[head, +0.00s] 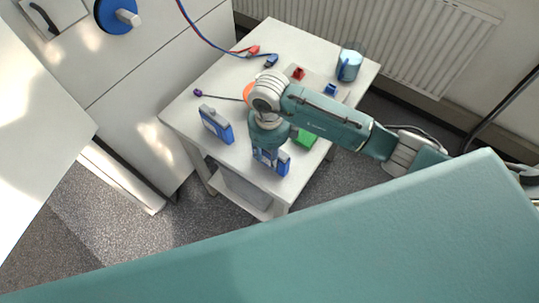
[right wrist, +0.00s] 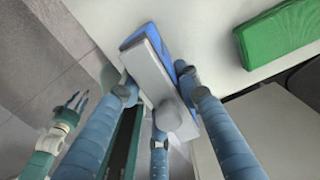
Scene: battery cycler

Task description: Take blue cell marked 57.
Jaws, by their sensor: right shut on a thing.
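A blue cell with a grey top (head: 281,167) stands near the front edge of the small white table (head: 180,110), partly hidden by my right gripper (head: 268,148). In the right wrist view the fingers of my right gripper (right wrist: 160,92) are closed around this blue and grey cell (right wrist: 147,62). A second blue cell (head: 216,124) stands apart to the left on the same table. I cannot read a number on either cell. My left gripper is out of the head view; a small, distant gripper (right wrist: 70,112) in the right wrist view appears to be it.
A green block (head: 306,138) lies just right of the held cell. Red and blue clips (head: 254,50) with cables, a purple-tipped lead (head: 198,93) and a blue mug (head: 349,63) are also on the table. A radiator (head: 380,40) is behind.

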